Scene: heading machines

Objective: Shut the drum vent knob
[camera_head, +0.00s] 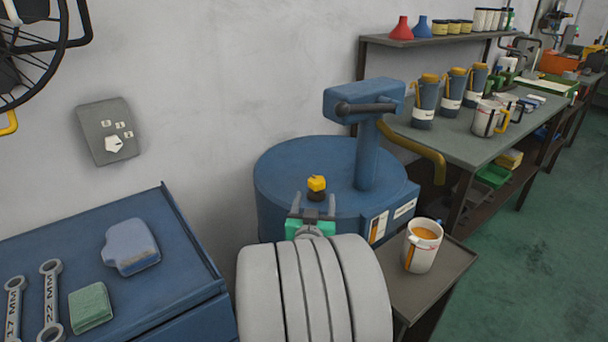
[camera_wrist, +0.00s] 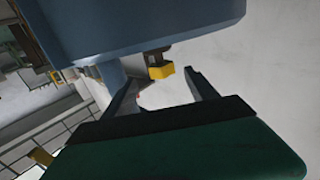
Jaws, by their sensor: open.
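The yellow vent knob (camera_head: 317,183) sits on a dark stem on top of the blue drum (camera_head: 280,172), left of the pump column. My gripper (camera_head: 314,208) is open, just on the near side of the knob. Its fingers appear apart on either side of the knob's line, with nothing held. In the wrist view the yellow knob (camera_wrist: 161,72) shows just beyond the gap between the open fingertips (camera_wrist: 163,82). I cannot tell whether either finger touches it. My forearm hides the drum's lower front.
The blue pump head (camera_head: 365,100) rises close behind the knob on the right, with a yellow-brown spout (camera_head: 418,155). A mug (camera_head: 422,245) stands on a small side table (camera_head: 445,267). A blue bench (camera_head: 185,240) with wrenches (camera_head: 50,295) is at left.

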